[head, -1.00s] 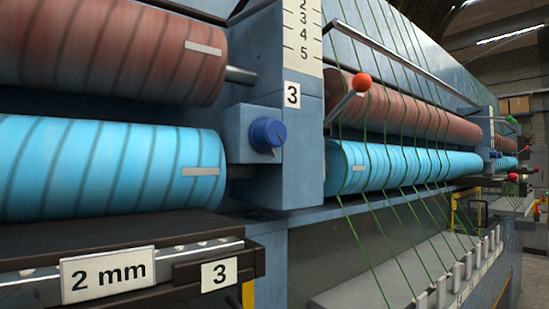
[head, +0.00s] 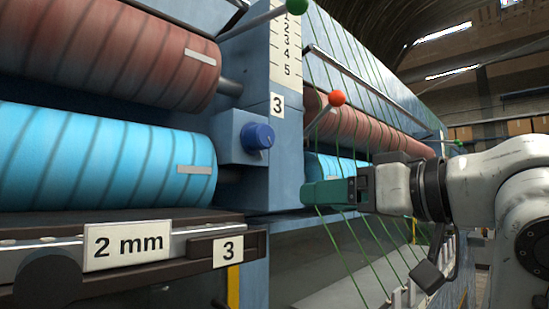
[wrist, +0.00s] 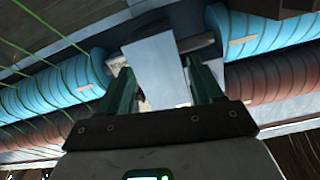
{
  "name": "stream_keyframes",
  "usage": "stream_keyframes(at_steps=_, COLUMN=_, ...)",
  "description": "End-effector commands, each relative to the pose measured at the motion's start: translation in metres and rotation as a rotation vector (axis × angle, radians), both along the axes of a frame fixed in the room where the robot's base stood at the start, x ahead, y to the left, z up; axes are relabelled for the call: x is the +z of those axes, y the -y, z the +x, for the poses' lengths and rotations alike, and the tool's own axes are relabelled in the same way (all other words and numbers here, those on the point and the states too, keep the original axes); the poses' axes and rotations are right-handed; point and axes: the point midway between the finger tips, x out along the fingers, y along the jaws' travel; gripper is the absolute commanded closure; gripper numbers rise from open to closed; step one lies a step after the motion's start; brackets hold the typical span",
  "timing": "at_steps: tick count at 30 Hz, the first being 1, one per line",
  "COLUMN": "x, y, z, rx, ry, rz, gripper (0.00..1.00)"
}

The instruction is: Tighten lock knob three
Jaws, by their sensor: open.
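The blue lock knob (head: 257,136) sits on a square grey-blue block beside the machine's upright post (head: 287,170), below a white "3" plate (head: 277,105). My gripper (head: 308,192) reaches in from the right, its green fingers to the right of and lower than the knob and apart from it in the picture. In the wrist view my open gripper (wrist: 158,70) has its two green fingers spread, with the pale blue post (wrist: 155,62) showing between and beyond them. I cannot make out the knob in the wrist view. Nothing is held.
A red-ball lever (head: 337,98) stands just above my gripper; a green-ball lever (head: 296,6) is at the top. Green cords (head: 350,250) run close by. Brown (head: 110,50) and blue (head: 100,160) rollers lie left, above a rail with a "2 mm" plate (head: 128,246).

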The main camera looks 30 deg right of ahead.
Motion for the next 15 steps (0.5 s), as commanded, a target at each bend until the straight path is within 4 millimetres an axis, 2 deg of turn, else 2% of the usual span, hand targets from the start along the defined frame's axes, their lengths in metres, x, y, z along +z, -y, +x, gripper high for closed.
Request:
stream_keyframes(at_steps=1, x=0.023, y=-0.005, z=-0.014, rx=0.002, ry=0.036, rz=-0.035, gripper=0.34)
stream_keyframes(at_steps=3, x=0.045, y=-0.014, z=-0.029, rx=0.007, ry=0.067, rz=-0.073, gripper=0.34)
stream_keyframes(at_steps=6, x=0.067, y=-0.025, z=-0.048, rx=0.014, ry=0.095, rz=-0.122, gripper=0.34)
stream_keyframes(at_steps=11, x=0.084, y=-0.036, z=-0.064, rx=0.015, ry=0.116, rz=-0.165, gripper=0.34)
stream_keyframes(at_steps=15, x=0.087, y=-0.04, z=-0.062, rx=0.018, ry=0.116, rz=-0.172, gripper=0.34)
